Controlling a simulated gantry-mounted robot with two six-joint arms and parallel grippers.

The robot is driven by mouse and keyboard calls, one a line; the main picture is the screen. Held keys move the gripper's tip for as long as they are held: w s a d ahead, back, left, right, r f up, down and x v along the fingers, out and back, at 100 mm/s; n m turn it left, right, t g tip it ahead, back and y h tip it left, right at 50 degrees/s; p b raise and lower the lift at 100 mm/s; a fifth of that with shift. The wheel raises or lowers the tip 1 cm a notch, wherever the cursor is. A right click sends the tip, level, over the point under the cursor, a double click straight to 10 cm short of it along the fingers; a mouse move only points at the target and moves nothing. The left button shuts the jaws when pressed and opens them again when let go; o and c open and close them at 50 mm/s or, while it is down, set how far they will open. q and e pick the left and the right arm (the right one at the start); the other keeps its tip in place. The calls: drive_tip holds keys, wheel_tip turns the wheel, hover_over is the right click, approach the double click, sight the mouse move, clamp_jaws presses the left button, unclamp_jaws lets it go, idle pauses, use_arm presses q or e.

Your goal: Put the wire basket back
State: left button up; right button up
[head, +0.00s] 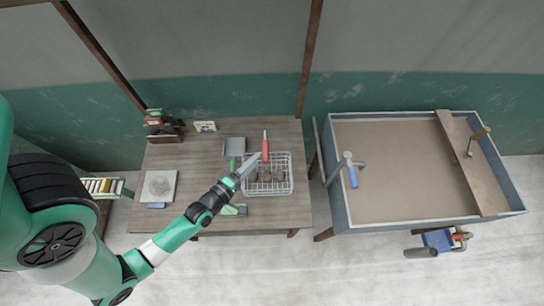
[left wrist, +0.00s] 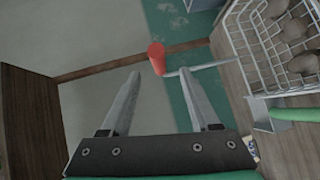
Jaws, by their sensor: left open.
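The white wire basket (head: 281,187) stands on the right part of the wooden table and holds several grey-brown clay lumps (head: 265,177). In the left wrist view the basket (left wrist: 240,45) shows at the upper right, cut off by the frame. My left gripper (head: 256,157) is open, its fingers over the basket's upper left side in the head view. I cannot tell whether the fingers touch the basket. My right gripper is not in view.
A red-handled tool (head: 265,147) is close by the fingertips. A grey scoop-like tool (head: 234,146) and a green item (head: 234,210) flank the basket. A pale square slab (head: 158,186) lies on the table's left. A large blue-sided tray (head: 400,222) stands to the right.

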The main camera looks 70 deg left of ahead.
use_arm(q)
drive_tip(key=x, duration=1)
drive_tip(key=shift+b, duration=0.3)
drive_tip(key=shift+c, duration=0.2)
clamp_jaws()
drive_tip(key=shift+r, duration=0.15)
idle(0.6)
